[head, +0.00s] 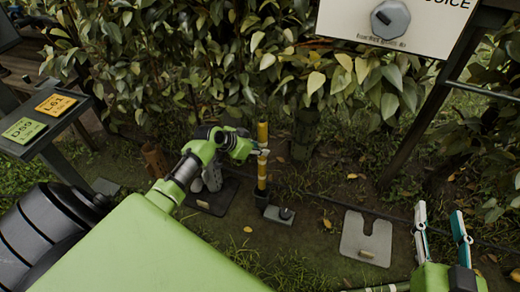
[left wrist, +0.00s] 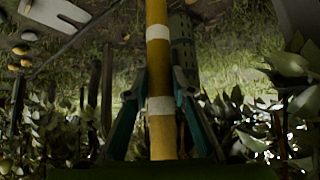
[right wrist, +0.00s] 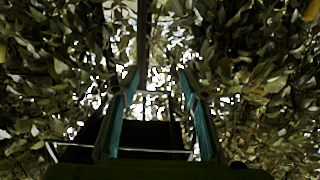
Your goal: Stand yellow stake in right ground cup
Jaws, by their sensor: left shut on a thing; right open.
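The yellow stake (head: 262,180) with pale bands stands about upright in the head view. My left gripper (head: 260,150) is shut on its upper half; the left wrist view shows the stake (left wrist: 160,130) between the two fingers (left wrist: 160,85). The stake's foot meets a small dark cup (head: 262,198) on the ground; whether it is inside or just behind the rim I cannot tell. My right gripper (head: 439,215) is open and empty at the lower right, far from the stake; its fingers (right wrist: 160,85) also show in the right wrist view.
A small plate with a dark knob (head: 280,215) lies beside the cup. A grey notched plate (head: 366,240) lies on the ground to the right. A rusty brown post (head: 155,160) stands at left. Leafy hedge (head: 200,50) fills the back, and a sign (head: 400,25) hangs top right.

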